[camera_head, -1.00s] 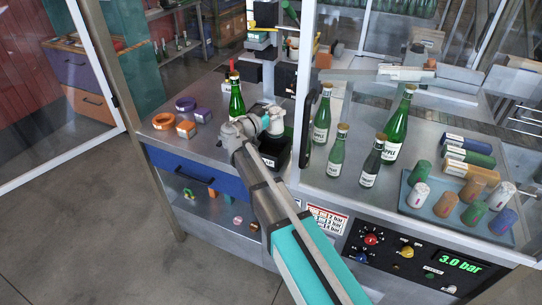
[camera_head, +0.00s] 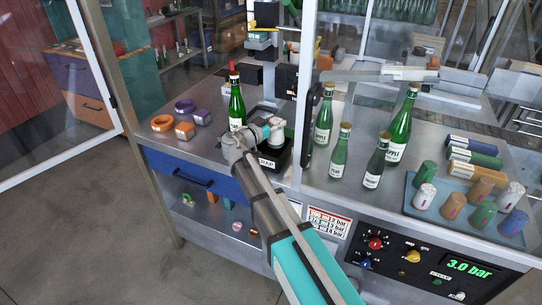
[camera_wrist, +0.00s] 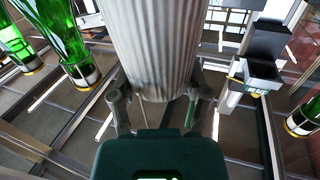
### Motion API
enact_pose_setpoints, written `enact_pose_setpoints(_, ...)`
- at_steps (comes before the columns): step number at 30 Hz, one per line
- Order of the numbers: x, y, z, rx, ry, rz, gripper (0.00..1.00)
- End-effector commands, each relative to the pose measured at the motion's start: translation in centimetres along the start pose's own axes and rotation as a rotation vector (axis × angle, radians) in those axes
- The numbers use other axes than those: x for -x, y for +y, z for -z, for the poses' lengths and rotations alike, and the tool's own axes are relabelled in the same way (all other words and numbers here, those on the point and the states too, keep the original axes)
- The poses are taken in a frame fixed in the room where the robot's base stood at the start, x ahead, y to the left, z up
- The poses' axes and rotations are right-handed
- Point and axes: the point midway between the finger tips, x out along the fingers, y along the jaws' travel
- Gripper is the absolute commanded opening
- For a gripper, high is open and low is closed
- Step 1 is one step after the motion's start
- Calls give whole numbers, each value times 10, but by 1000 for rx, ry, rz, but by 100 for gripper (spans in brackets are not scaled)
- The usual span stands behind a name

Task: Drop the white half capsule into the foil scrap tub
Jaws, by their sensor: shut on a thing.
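My gripper (camera_wrist: 160,105) is shut on the white half capsule (camera_wrist: 158,45), a pale ribbed sleeve standing between the two fingers in the wrist view. In the head view my gripper (camera_head: 265,132) and the white half capsule (camera_head: 277,127) are at the counter's middle, just above a black tub (camera_head: 272,161) with a white label. The label is partly readable and fits the foil scrap tub. My arm and the capsule hide part of the tub's opening, so I cannot tell whether the capsule's lower end is inside it.
A green bottle (camera_head: 237,104) stands close left of my gripper. Orange and purple rings (camera_head: 184,131) lie further left. A glass panel with a metal post (camera_head: 305,95) rises just right of the tub. Beyond it are several bottles (camera_head: 338,150) and a blue tray (camera_head: 412,207) of capsules.

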Motion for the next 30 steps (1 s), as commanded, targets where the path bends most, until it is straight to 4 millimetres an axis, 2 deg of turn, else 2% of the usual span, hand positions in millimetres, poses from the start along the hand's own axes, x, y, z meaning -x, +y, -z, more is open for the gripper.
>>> enact_pose_setpoints(1, 0, 0, 0, 0, 0, 0, 49)
enact_pose_setpoints(2, 0, 0, 0, 0, 0, 0, 68)
enact_pose_setpoints(7, 0, 0, 0, 0, 0, -1, 100)
enact_pose_setpoints(23, 1, 1, 0, 0, 0, -1, 100)
enact_pose_setpoints(30, 18, 1, 0, 0, 0, 1, 100)
